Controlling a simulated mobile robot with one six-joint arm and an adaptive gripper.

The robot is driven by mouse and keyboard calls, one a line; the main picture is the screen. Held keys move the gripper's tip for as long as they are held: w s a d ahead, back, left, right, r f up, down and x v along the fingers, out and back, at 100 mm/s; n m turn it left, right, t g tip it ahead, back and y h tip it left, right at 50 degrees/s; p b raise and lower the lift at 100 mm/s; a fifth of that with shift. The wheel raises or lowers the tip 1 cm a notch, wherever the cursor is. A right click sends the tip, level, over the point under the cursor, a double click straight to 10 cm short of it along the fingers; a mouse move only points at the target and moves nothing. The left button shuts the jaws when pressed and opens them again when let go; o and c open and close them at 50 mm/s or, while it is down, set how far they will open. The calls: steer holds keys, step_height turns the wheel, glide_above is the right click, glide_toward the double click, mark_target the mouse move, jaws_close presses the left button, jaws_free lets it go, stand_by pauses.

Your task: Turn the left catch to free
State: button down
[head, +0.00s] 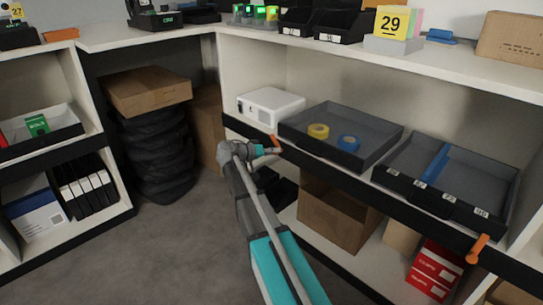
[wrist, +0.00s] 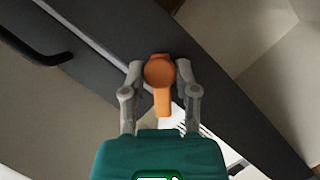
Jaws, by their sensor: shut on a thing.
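The left catch (wrist: 162,85) is orange, with a round head and a short lever, mounted on the dark front rail (wrist: 225,105). In the wrist view its lever points down the picture, toward my gripper's palm. My gripper (wrist: 160,72) is shut on the catch, one grey finger on each side. In the head view the left catch (head: 275,141) is a small orange spot at my gripper (head: 271,149); most of it is too small to make out. The right catch (head: 478,248) is orange and sits at the rail's right end, apart from my gripper.
A dark tray (head: 378,163) with a yellow and a blue tape roll stands above the rail. A second dark tray (head: 490,214) is to its right, and a white box (head: 270,104) to its left. Cartons (head: 335,218) stand below. Floor (head: 150,260) is clear at left.

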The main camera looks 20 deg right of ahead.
steer(key=n+g+h+b, duration=0.1)
steer(key=n+b, duration=0.1)
steer(key=n, duration=0.1)
steer(key=shift+d+f+n+h, duration=0.1)
steer(key=shift+n+h, duration=0.2)
stand_by(0.3)
steer(key=shift+g, duration=0.3)
steer(key=shift+c, duration=2)
jaws_free()
